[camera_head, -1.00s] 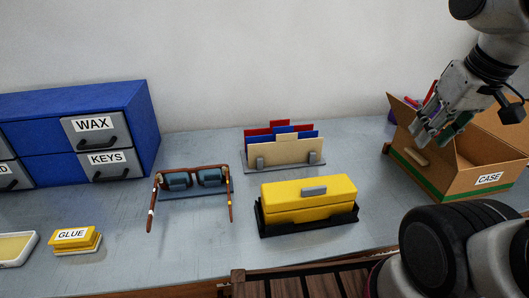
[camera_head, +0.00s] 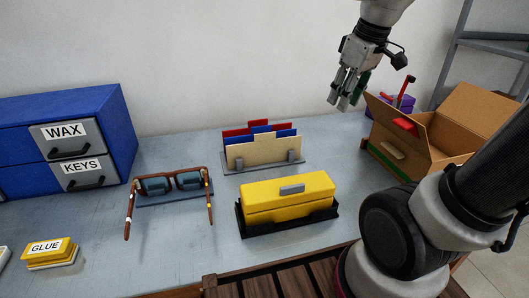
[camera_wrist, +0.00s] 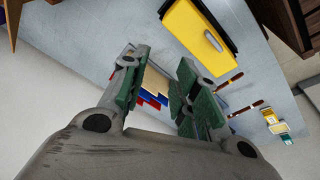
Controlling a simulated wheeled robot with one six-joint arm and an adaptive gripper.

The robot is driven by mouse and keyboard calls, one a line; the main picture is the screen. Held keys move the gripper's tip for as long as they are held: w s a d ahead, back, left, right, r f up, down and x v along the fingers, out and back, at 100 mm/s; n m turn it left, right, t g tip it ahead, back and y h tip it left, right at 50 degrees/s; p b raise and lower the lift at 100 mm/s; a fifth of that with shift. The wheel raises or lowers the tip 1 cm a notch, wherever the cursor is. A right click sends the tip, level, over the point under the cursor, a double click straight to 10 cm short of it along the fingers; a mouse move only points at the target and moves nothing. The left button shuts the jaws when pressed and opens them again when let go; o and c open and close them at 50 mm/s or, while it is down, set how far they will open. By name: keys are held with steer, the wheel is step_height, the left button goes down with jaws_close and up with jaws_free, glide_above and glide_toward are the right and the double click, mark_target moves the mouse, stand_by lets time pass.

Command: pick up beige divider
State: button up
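The beige divider (camera_head: 265,152) stands upright at the front of a grey rack (camera_head: 236,169), with blue and red dividers (camera_head: 258,127) behind it. In the wrist view the beige divider (camera_wrist: 154,82) shows between the fingers, some distance beyond them, partly hidden by them. My gripper (camera_head: 345,104) hangs in the air to the right of the rack and above it, next to the cardboard box. It also shows in the wrist view (camera_wrist: 156,98), with its green-padded fingers apart and nothing between them.
A yellow case (camera_head: 285,198) in a black tray stands in front of the rack. Glasses (camera_head: 172,184) are at left, with blue drawers (camera_head: 58,110) and a yellow glue box (camera_head: 48,251) beyond. An open cardboard box (camera_head: 428,138) stands at right.

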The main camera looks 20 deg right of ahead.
steer(key=w+a+f+n+g, duration=0.1)
steer(key=w+a+f+n, duration=0.1)
steer(key=w, duration=0.3)
steer(key=w+a+f+n, duration=0.1)
steer(key=w+n, duration=0.1)
steer(key=w, duration=0.3)
steer(key=n+g, duration=0.2)
steer(key=n, duration=0.5)
glide_toward(265, 140)
steer(key=s+d+f, duration=0.1)
steer(key=d, duration=0.1)
steer(key=f, duration=0.2)
steer(key=w+a+f+n, duration=0.1)
steer(key=f, duration=0.1)
steer(key=f+n, duration=0.1)
steer(key=f, duration=0.1)
steer(key=shift+w+a+f+y, duration=0.1)
steer(key=shift+w+a+y, duration=0.1)
steer(key=shift+w+y, duration=0.15)
steer(key=f, duration=0.2)
steer(key=a+f, duration=0.1)
steer(key=f, duration=0.2)
steer(key=shift+s+a+f, duration=0.1)
steer(key=shift+a+f, duration=0.05)
steer(key=shift+a, duration=0.05)
jaws_close()
